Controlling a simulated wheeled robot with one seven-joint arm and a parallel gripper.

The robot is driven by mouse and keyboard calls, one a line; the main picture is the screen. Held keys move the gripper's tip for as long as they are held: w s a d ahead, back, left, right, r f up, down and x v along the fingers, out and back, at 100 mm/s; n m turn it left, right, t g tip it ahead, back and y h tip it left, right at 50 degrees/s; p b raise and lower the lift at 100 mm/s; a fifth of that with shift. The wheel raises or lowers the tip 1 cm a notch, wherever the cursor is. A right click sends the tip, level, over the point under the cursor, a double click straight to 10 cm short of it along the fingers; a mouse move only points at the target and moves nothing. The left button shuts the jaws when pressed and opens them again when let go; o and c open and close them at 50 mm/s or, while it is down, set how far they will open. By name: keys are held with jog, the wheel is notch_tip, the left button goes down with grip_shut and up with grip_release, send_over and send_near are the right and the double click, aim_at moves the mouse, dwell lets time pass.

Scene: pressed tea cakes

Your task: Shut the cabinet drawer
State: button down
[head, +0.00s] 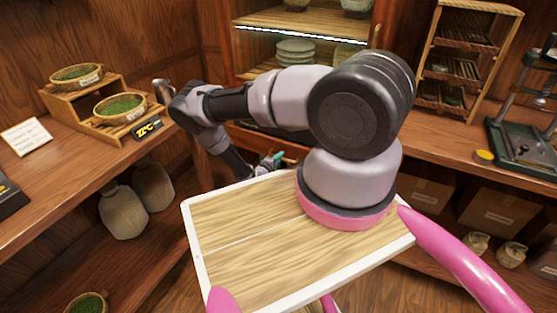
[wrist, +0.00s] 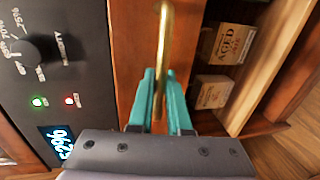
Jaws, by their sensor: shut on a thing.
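In the wrist view the cabinet drawer shows as an orange-brown wooden front (wrist: 128,50) with an open compartment to its right, so it stands open. A curved brass handle (wrist: 163,40) is fixed on the front. My gripper (wrist: 160,85) has teal fingers and is shut on the handle, one finger on each side of it. In the head view only a bit of my gripper (head: 272,161) shows, low in front of the cabinet (head: 300,50). My arm and the wooden board in front hide the drawer there.
Paper-labelled boxes (wrist: 233,43) lie in the drawer. A dark panel with a knob and lights (wrist: 45,60) is beside the drawer front. Shelves with tea baskets (head: 120,104) stand left; a rack (head: 455,60) and press (head: 525,140) stand right. Jars (head: 125,212) sit below the left shelf.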

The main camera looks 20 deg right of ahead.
jog(key=shift+r+x, duration=0.15)
jog(key=shift+x, duration=0.6)
jog(key=shift+r+x, duration=0.15)
jog(key=shift+x, duration=0.6)
jog(key=c, duration=0.9)
grip_release()
jog(key=shift+w+d, duration=0.1)
jog(key=shift+d, duration=0.05)
jog(key=shift+o, duration=0.2)
jog(key=v, duration=1.1)
jog(key=shift+f, duration=0.1)
